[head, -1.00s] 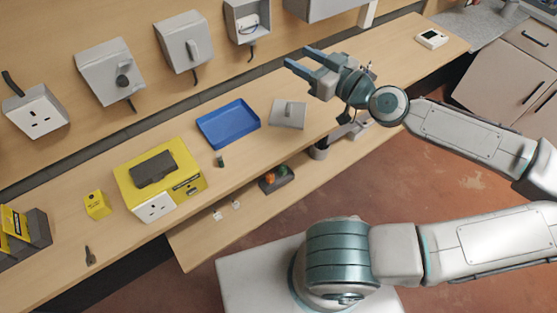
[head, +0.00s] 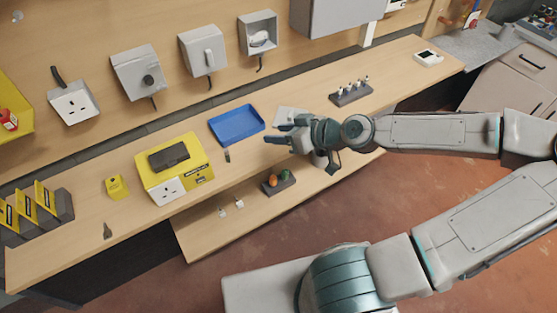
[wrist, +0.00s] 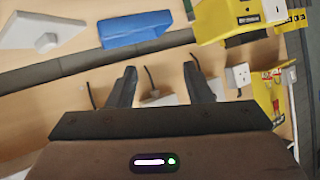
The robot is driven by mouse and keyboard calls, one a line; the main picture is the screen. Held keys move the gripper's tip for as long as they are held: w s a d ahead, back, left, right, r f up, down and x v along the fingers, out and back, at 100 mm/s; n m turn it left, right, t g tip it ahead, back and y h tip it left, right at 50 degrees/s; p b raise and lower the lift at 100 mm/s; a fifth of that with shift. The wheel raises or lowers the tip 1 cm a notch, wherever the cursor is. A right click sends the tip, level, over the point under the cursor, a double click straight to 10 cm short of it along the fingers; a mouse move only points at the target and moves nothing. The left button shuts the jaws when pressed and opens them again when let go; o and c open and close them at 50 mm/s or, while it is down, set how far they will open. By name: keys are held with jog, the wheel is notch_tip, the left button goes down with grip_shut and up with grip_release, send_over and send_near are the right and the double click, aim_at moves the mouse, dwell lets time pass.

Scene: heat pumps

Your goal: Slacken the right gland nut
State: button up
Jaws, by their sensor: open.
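I cannot make out a gland nut for certain in either view. Several grey boxes hang on the wall, with short dark cables below them: a rotary-knob box (head: 128,68), a lever-switch box (head: 192,52) and an open box (head: 247,29) with a pale part inside. Any nuts where the cables leave are too small to tell. My gripper (head: 272,132) is open and empty above the bench, pointing left, in front of a grey cover plate (head: 296,113) that it partly hides. In the wrist view its two dark fingers (wrist: 160,88) are apart with nothing between them.
On the bench (head: 330,70) are a blue tray (head: 237,124), a yellow tester box (head: 158,176), a small yellow block (head: 117,187) and a rack (head: 352,97) of small white-tipped pieces. A lower shelf (head: 210,235) holds a dark holder with orange and green pieces (head: 271,181).

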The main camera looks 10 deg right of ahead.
notch_tip(320, 180, down, 6)
jog(key=s+a+g, duration=0.2)
jog(key=shift+s+r+g+h, duration=0.2)
jog(key=shift+s+g+h, duration=0.1)
jog(key=shift+g+h, duration=0.1)
